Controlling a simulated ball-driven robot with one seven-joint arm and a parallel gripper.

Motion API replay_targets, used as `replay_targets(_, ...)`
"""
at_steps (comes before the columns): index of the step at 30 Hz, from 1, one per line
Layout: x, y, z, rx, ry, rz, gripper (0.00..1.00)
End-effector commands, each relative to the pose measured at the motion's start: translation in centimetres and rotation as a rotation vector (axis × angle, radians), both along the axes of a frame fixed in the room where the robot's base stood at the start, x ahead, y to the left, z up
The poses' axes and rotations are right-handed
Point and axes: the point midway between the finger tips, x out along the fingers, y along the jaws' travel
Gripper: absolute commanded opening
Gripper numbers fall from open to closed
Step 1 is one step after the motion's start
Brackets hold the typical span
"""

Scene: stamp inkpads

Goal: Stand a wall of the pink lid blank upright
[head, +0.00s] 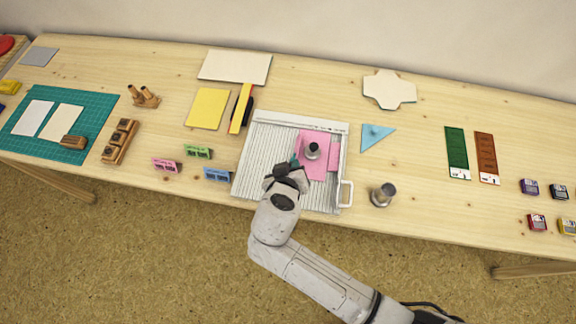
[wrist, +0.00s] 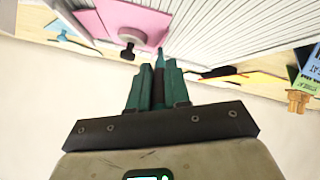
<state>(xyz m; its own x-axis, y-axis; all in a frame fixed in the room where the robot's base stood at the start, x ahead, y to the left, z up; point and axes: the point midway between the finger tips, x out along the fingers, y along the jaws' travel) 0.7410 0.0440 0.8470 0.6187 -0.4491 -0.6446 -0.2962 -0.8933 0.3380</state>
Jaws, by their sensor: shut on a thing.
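The pink lid blank (head: 318,170) lies on the white ribbed board (head: 262,140), towards its right side. A dark-topped metal weight (head: 312,150) stands on it. A strip along the blank's right edge looks set off by a line; I cannot tell whether it is raised. My gripper (head: 294,166) is at the blank's left edge, shut on a slim teal-tipped tool (wrist: 159,58), mostly hidden between the green fingers. In the wrist view the blank (wrist: 150,18) is beyond the fingertips, with the weight (wrist: 129,36) left of the tip. Contact between tip and blank is unclear.
A second metal weight (head: 383,194) stands right of the board, near a white handle (head: 345,193).

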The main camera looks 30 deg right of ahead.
Motion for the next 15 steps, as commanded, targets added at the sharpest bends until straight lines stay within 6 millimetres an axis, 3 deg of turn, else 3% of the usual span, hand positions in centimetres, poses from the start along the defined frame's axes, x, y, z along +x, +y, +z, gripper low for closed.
replay_targets(15,0.30,0.36,0.25,0.000,-0.001,0.000,0.00)
